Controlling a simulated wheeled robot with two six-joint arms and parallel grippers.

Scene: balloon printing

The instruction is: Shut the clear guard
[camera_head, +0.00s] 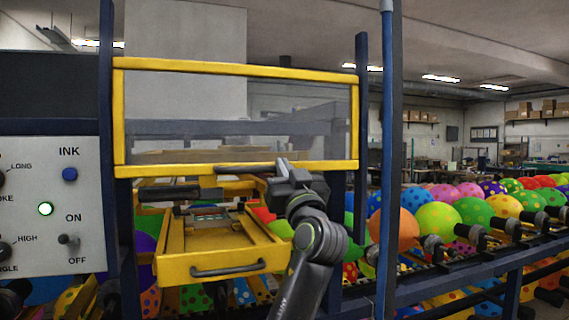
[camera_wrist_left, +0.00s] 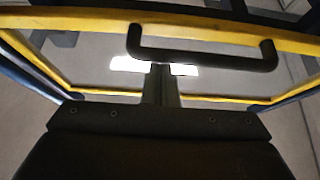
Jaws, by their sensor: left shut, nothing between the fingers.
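The clear guard (camera_head: 240,108) is a see-through panel in a yellow frame, standing upright between blue posts, with the space below its lower bar open. A dark bar handle (camera_head: 232,169) is on the lower yellow bar. My left gripper (camera_head: 281,165) is shut and empty at the handle's right end. In the left wrist view the guard's yellow bar (camera_wrist_left: 70,17) crosses the top, with the handle (camera_wrist_left: 205,60) in front. The closed fingers (camera_wrist_left: 160,72) point up at the handle's left part; I cannot tell whether they touch it. My right gripper is not in view.
A yellow drawer tray (camera_head: 222,246) with a dark handle sits below the guard. A grey control panel (camera_head: 50,205) with a lit green button stands at the left. Blue posts and a rail (camera_head: 470,262) with many coloured balloons (camera_head: 438,220) lie to the right.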

